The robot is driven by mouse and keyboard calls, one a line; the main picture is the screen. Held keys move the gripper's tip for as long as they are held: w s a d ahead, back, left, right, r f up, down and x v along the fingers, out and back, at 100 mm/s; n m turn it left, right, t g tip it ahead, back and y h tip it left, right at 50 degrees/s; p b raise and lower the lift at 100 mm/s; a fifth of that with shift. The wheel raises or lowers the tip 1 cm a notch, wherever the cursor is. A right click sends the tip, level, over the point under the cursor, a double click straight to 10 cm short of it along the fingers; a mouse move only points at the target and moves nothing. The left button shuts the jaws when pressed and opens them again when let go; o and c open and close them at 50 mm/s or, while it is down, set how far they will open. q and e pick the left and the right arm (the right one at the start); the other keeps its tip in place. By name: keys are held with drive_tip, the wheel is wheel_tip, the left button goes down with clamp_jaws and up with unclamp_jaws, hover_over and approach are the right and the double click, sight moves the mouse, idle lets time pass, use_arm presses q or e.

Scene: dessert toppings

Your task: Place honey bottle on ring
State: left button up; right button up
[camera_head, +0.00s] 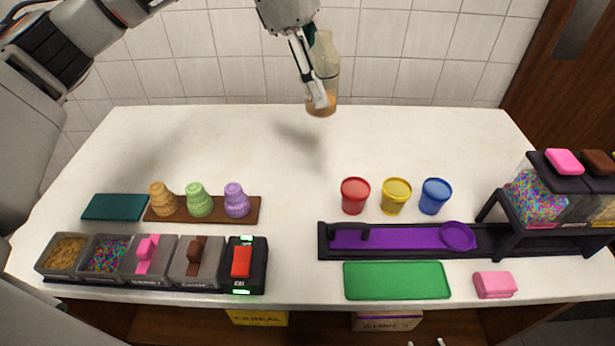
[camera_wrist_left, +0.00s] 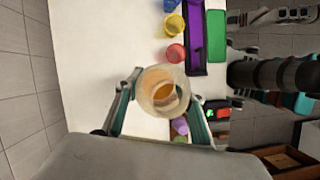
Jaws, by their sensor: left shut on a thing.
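My left gripper (camera_head: 318,99) is shut on the honey bottle (camera_head: 325,75). It holds the clear bottle with amber honey in its base raised above the back of the white table. In the left wrist view the bottle (camera_wrist_left: 163,91) sits between the two fingers, seen end on. A purple ring-like round piece (camera_head: 458,236) lies at the right end of the purple strip (camera_head: 390,238) in a black tray, well below and right of the bottle. Small pale tips at the bottom edge of the head view may be my right gripper; its state is unclear.
Red (camera_head: 355,195), yellow (camera_head: 396,196) and blue (camera_head: 435,195) cups stand behind the black tray. Three cones (camera_head: 198,200) and topping bins (camera_head: 107,255) are at left. A topping dispenser (camera_head: 540,195) stands at right, a green mat (camera_head: 397,280) in front. The table's back is clear.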

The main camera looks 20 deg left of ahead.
use_arm(q)
wheel_tip(320, 180, down, 20)
drive_tip(key=shift+d+r+b, duration=0.1)
drive_tip(key=shift+r+b, duration=0.05)
drive_tip(key=shift+b, duration=0.6)
drive_tip(key=o, duration=1.3)
drive_tip(key=shift+f, duration=0.2)
drive_tip(key=shift+r, duration=0.15)
